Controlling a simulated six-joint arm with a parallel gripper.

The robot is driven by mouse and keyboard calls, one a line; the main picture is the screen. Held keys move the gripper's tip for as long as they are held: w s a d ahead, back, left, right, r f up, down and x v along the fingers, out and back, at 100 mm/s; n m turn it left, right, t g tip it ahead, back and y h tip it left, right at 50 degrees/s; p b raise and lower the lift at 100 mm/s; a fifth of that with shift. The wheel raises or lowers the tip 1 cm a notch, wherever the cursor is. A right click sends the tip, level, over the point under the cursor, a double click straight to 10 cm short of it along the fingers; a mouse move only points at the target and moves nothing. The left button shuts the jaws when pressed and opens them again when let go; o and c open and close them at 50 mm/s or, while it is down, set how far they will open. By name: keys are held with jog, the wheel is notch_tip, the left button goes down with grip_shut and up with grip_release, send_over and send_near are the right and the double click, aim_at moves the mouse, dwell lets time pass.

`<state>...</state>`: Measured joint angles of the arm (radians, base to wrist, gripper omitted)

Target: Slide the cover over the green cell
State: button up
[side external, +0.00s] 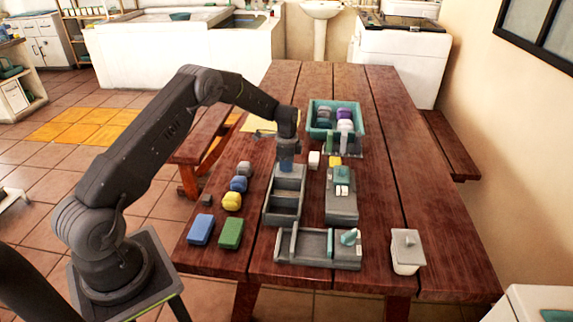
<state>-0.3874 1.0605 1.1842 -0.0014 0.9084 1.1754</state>
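A low grey tray (283,262) lies across the front of the table. A flat grey piece with a teal knob (349,237) sits toward its right end; it looks like the cover. An upright grey divider shows near the tray's left end. I cannot make out a green cell inside it. My gripper (287,160) points down over the far end of a grey compartment box (285,198), behind and apart from the front tray. Something blue shows at its tip; I cannot tell whether it is held. The fingers are too small to read.
A grey block with a teal-topped part (342,205) stands right of the box. Blue (200,229) and green (231,233) blocks lie front left. A lidded white container (407,252) stands front right. A teal crate (315,104) of coloured items is at the back.

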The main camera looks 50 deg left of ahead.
jog(key=o, duration=0.5)
jog(key=shift+w+a, duration=0.15)
jog(key=shift+c, duration=0.2)
notch_tip(320, 180, up, 14)
